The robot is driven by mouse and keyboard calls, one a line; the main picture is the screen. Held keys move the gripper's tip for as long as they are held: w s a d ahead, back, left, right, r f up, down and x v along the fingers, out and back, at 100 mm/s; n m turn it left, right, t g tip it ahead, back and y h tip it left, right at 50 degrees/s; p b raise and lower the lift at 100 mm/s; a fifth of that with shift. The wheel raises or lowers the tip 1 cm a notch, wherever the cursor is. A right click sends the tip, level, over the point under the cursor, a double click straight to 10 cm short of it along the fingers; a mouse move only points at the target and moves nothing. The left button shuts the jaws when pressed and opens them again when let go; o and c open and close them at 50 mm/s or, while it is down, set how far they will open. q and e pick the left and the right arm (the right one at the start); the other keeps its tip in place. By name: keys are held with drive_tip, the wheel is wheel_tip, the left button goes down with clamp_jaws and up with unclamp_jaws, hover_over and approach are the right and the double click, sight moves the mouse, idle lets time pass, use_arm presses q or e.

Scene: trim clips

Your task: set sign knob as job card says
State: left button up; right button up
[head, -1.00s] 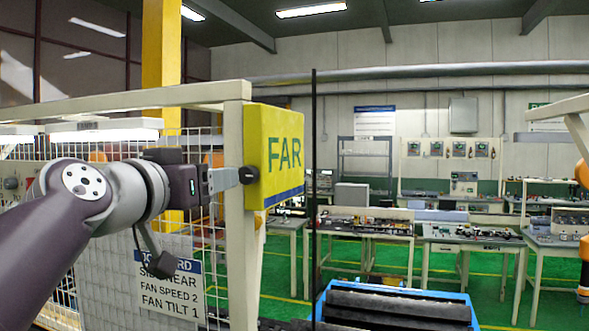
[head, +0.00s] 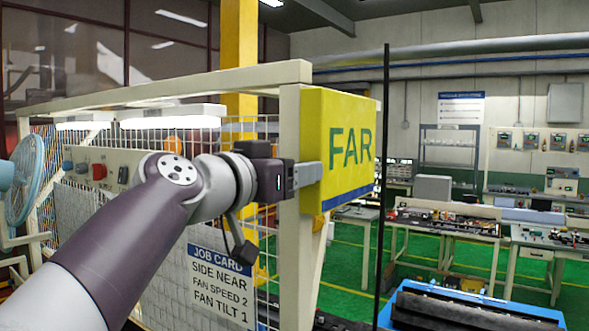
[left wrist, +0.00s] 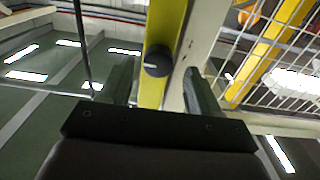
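The yellow sign (head: 349,145) on the cream post reads FAR. The job card (head: 221,285) on the mesh below reads SIDE NEAR, FAN SPEED 2, FAN TILT 1. The dark round sign knob (left wrist: 157,60), with a pale pointer line, is on the sign's narrow yellow edge in the left wrist view. In the head view my gripper hides it. My left gripper (head: 308,174) is at that edge. In the left wrist view its fingers (left wrist: 158,72) are open, one on each side of the knob, with gaps visible. My right gripper is not in view.
A cream frame post (head: 297,230) and wire mesh stand close to my left arm. A blue fan (head: 24,180) and a panel with a red button (head: 99,171) are at the left. A blue crate (head: 470,310) is at lower right.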

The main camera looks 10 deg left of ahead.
use_arm(q)
drive_tip(key=shift+w+d+f, duration=0.1)
drive_tip(key=shift+w+d, duration=0.25)
drive_tip(key=shift+w, duration=0.05)
drive_tip(key=c, duration=1)
drive_tip(key=shift+f+n, duration=0.15)
drive_tip(key=shift+n, duration=0.15)
drive_tip(key=n, duration=1.7)
drive_tip(key=shift+w+a+f+b, duration=0.1)
drive_tip(key=shift+a+f+b, duration=0.1)
drive_tip(key=shift+a+b, duration=0.15)
drive_tip(key=shift+n, duration=0.3)
